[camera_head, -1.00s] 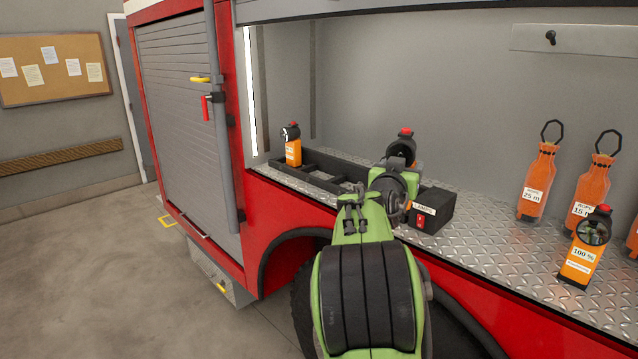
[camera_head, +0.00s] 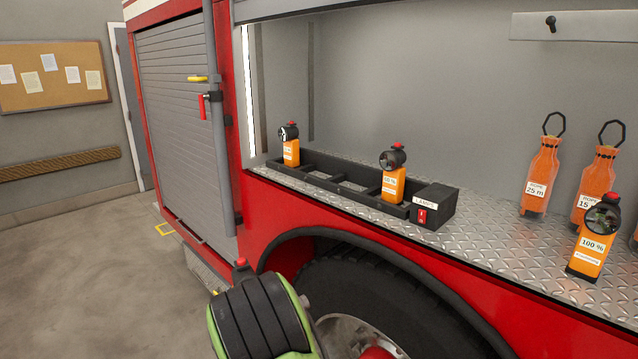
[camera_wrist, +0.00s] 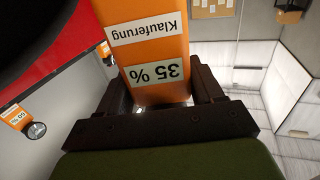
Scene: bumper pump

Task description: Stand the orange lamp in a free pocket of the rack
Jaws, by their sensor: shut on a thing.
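My gripper (camera_wrist: 157,98) is shut on an orange lamp (camera_wrist: 155,45) marked "35 %", which fills the gap between the fingers in the wrist view. In the head view my gripper is hidden behind my arm at the bottom; a small red-topped tip (camera_head: 240,263) above the arm seems to be the held lamp's top. The black rack (camera_head: 318,180) lies on the metal shelf. One orange lamp (camera_head: 290,152) stands in its far left end, another (camera_head: 392,185) towards its right end. Pockets between them look empty.
A black box (camera_head: 434,203) with a label and red switch adjoins the rack's right end. A "100 %" lamp (camera_head: 590,245) and orange rope bags (camera_head: 541,180) stand to the right on the tread-plate shelf (camera_head: 490,240). The red truck side and wheel lie below the shelf.

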